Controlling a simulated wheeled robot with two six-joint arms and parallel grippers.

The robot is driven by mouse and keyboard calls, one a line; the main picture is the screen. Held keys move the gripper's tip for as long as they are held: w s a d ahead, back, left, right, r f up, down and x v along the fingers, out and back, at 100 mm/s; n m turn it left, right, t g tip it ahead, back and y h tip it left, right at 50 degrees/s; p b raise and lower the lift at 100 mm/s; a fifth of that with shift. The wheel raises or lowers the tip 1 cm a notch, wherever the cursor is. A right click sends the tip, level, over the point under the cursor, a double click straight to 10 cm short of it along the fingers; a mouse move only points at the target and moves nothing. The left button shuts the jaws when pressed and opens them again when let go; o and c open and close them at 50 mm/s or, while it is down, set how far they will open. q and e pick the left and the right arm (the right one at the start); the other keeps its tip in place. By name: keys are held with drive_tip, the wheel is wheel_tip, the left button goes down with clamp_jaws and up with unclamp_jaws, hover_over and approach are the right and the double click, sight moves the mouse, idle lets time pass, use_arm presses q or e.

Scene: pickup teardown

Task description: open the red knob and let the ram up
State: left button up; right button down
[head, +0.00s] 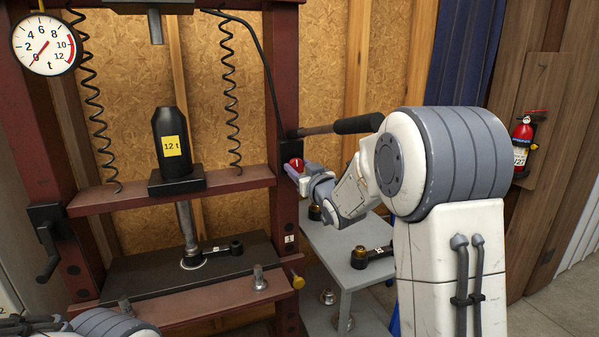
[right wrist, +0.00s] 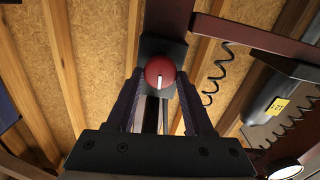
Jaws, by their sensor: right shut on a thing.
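The red knob (head: 296,164) sits on a black block on the press's right post. My right gripper (head: 302,171) is at the knob; in the right wrist view its two dark fingers (right wrist: 160,85) are shut on the red knob (right wrist: 160,71), whose white mark runs roughly upright. The black 12 t cylinder (head: 172,140) stands on the red crossbeam (head: 235,181), which hangs from two coil springs. A metal rod (head: 187,224) runs from under the beam down to a ringed part on the lower plate. The gauge (head: 46,44) needle points near 0. My left gripper is out of view.
A pump handle (head: 340,127) with a black grip sticks out right, above my right gripper. A grey side table (head: 345,250) with several small dark parts stands below. A fire extinguisher (head: 522,145) hangs on the right wall.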

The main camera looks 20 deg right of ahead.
drive_tip(key=n+b, duration=1)
drive_tip(key=b, duration=0.1)
drive_tip(key=shift+a+f+n, duration=0.15)
drive_tip(key=shift+f+n, duration=0.15)
drive_tip(key=shift+f, duration=0.05)
drive_tip(key=shift+n+b, duration=1.85)
drive_tip(key=shift+n, duration=0.25)
drive_tip(key=shift+r, duration=0.1)
drive_tip(key=shift+c, duration=1.5)
unclamp_jaws()
drive_tip(key=s, duration=1)
drive_tip(key=shift+s, duration=0.3)
